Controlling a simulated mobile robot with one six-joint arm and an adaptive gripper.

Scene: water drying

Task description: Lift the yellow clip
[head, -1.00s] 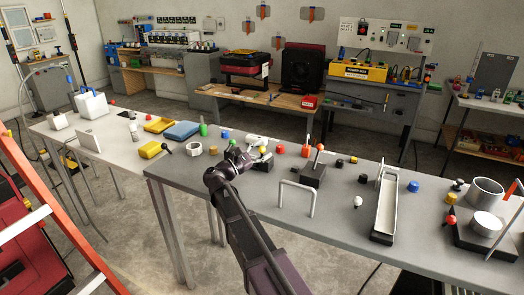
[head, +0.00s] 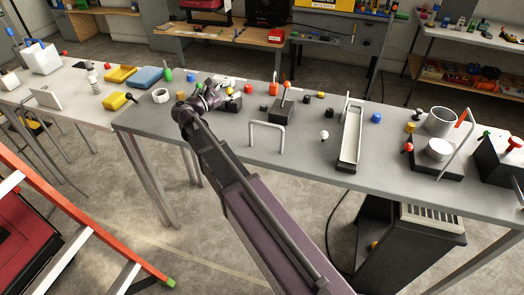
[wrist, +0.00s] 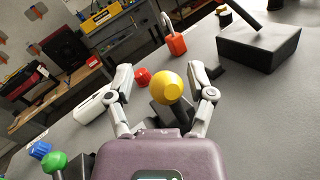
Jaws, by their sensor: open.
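A round yellow knob on a black stem (wrist: 171,88) stands between the spread fingers of my gripper (wrist: 160,73) in the wrist view. It looks like the yellow clip, but its lower part is hidden behind my gripper's body. No finger is seen closed on it. In the head view my gripper (head: 217,97) is low over the left end of the grey table; a small yellow spot beside it is mostly hidden. My gripper is open.
A white object (wrist: 93,106) lies beyond the left finger, with a red piece (wrist: 142,76) near the fingertips. A red padlock-like block (wrist: 176,44) and a dark block (wrist: 260,46) stand beyond. A grey arch (head: 267,127) rises at the table's front.

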